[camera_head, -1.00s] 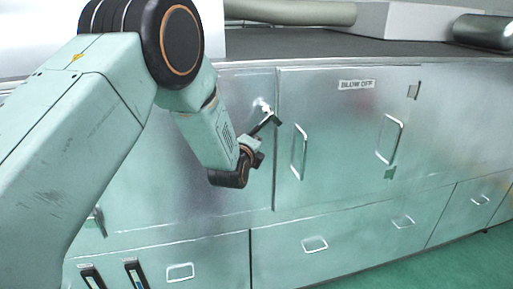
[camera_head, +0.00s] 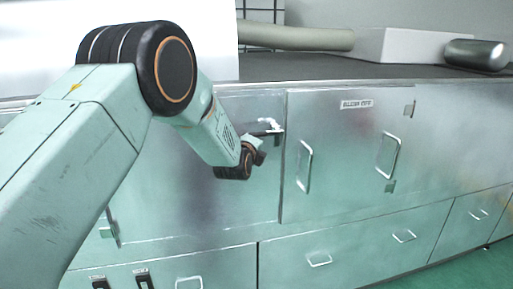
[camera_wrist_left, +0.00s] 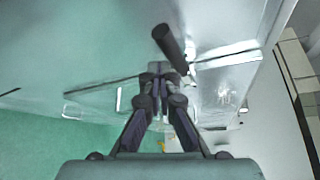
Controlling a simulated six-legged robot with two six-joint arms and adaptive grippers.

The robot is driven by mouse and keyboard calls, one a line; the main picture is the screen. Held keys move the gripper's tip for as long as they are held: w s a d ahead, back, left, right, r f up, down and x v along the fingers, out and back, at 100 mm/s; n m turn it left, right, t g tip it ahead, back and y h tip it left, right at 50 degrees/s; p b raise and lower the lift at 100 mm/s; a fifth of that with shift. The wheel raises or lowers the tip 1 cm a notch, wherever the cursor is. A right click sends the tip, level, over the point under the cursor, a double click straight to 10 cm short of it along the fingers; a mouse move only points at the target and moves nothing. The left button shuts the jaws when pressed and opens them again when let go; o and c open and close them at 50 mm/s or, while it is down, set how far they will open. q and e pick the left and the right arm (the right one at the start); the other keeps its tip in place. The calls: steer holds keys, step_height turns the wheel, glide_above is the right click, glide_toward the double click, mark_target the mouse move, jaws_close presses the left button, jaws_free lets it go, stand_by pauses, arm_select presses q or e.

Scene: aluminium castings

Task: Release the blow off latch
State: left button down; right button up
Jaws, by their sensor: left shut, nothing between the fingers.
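The door labelled BLOW OFF (camera_head: 357,104) is in the metal cabinet front and looks shut. At its upper left edge is a small bright latch mount (camera_head: 268,125) with a dark bar beside it, partly mixed with my gripper in the head view. In the left wrist view a dark round latch handle (camera_wrist_left: 172,45) sticks out from the panel. My left gripper (camera_wrist_left: 157,70) is shut and empty, its tips close beside the handle. I cannot tell whether they touch it. In the head view the gripper is small at the latch. My right gripper is not in view.
The door has two upright handles (camera_head: 305,166) (camera_head: 388,155). Drawers with handles (camera_head: 319,261) run below. On the dark cabinet top (camera_head: 350,68) lie a pale pipe (camera_head: 300,37), a white block (camera_head: 400,46) and a metal cylinder (camera_head: 475,54). Green floor shows at lower right.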

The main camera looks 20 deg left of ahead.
arm_select(q)
steer(key=shift+w+r, duration=0.25)
steer(key=shift+r, duration=0.65)
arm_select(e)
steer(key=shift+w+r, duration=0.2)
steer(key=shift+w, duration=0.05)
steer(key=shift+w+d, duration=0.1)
arm_select(q)
step_height(320, 180, down, 5)
steer(key=b, duration=0.2)
steer(key=s+d+r+b, duration=0.1)
steer(key=s+d+r, duration=0.3)
steer(key=s, duration=0.4)
steer(key=shift+d+r, duration=0.35)
steer(key=shift+d, duration=0.4)
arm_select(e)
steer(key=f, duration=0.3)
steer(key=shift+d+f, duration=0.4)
arm_select(q)
steer(key=shift+s, duration=0.1)
